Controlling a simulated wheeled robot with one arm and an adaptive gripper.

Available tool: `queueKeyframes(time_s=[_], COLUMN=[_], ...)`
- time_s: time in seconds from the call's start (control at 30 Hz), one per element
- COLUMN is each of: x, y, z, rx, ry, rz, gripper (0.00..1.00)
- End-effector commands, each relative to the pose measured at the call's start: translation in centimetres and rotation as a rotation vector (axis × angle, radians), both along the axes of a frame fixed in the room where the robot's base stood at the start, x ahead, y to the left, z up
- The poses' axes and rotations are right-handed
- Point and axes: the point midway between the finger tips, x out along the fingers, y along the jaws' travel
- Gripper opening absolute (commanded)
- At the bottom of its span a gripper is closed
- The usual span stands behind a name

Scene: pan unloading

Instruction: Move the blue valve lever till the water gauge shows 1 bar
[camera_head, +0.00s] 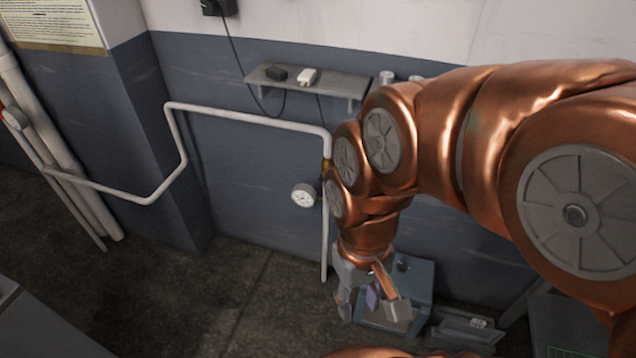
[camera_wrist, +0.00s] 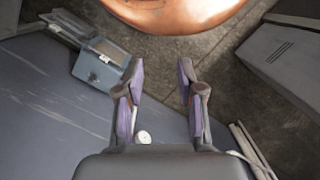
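A round white-faced gauge (camera_head: 304,195) sits beside the vertical white pipe on the blue wall in the head view; its reading is too small to make out. A small yellowish fitting (camera_head: 326,165) shows on that pipe just above it, partly covered by my arm. I cannot make out the blue valve lever. My gripper (camera_head: 372,306) is low, below and right of the gauge, apart from the pipe. In the wrist view my gripper (camera_wrist: 162,74) is open and empty, and a small white round thing, likely the gauge (camera_wrist: 144,137), shows between its fingers.
A grey-blue open case (camera_head: 420,280) lies behind my gripper; it also shows in the wrist view (camera_wrist: 100,65). A wall shelf (camera_head: 330,80) holds small devices. Another gauge (camera_head: 14,118) is on the far-left pipes. The floor (camera_head: 245,295) left of my gripper is clear.

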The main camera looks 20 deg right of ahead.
Motion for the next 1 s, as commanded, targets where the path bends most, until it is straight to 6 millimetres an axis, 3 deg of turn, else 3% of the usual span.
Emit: queueKeyframes(time_s=[0.3,0.53,0.77,1.0], x=[6.2,11.6,17.9,24.8], y=[5.5,8.2,8.7,6.3], z=[-1.5,-1.7,-1.8,-2.5], rx=[0.234,0.429,0.624,0.824], ry=[0.079,0.165,0.261,0.376], rz=[-0.200,-0.388,-0.594,-0.826], gripper=[0.38,0.38,0.38,0.38])
